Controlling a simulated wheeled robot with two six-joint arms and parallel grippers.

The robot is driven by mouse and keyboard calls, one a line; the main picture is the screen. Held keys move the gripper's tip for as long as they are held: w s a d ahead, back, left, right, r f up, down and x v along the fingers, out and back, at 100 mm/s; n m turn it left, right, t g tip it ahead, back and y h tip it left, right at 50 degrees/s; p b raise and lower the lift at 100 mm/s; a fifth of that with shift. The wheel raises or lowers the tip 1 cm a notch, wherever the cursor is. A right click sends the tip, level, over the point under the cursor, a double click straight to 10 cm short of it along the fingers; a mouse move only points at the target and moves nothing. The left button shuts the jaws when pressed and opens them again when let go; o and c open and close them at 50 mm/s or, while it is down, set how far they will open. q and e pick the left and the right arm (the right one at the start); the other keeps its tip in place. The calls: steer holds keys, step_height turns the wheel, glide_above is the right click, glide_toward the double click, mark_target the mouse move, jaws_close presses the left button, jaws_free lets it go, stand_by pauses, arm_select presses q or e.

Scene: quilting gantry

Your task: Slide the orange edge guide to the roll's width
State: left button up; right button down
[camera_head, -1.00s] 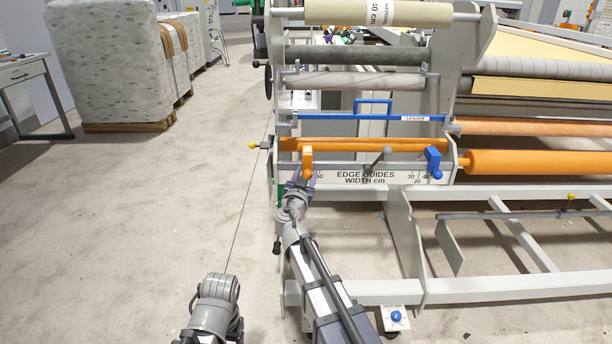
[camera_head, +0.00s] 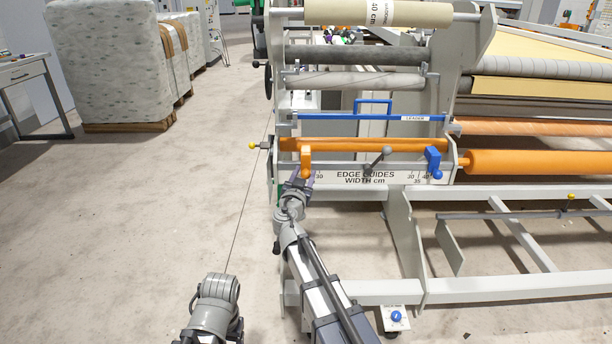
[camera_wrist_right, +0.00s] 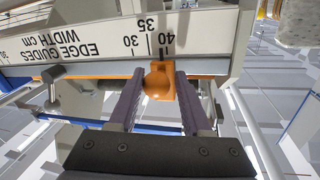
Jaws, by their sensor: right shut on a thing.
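The orange edge guide (camera_head: 306,160) sits at the left end of the rail, in front of the orange bar (camera_head: 350,144). My right gripper (camera_head: 302,177) reaches it from below. In the right wrist view, its two fingers (camera_wrist_right: 158,82) stand on either side of the guide's orange knob (camera_wrist_right: 159,79), shut on it. There the guide's dark pointer is at or very near the 40 mark of the width scale (camera_wrist_right: 92,40). The roll (camera_head: 345,12) at the top carries a label reading 40 cm. My left gripper is not in view.
A blue edge guide (camera_head: 433,161) sits at the rail's right end, near that side's 40 mark. A grey clamp lever (camera_head: 378,160) stands between the guides. The frame's left end plate (camera_head: 272,180) is close beside the orange guide. Open floor lies to the left.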

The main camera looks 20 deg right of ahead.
steer(key=c, duration=0.5)
jaws_free()
steer(key=shift+a, duration=0.1)
steer(key=shift+s+a, duration=0.1)
steer(key=v, duration=0.7)
steer(key=shift+s+a, duration=0.1)
steer(key=shift+s, duration=0.3)
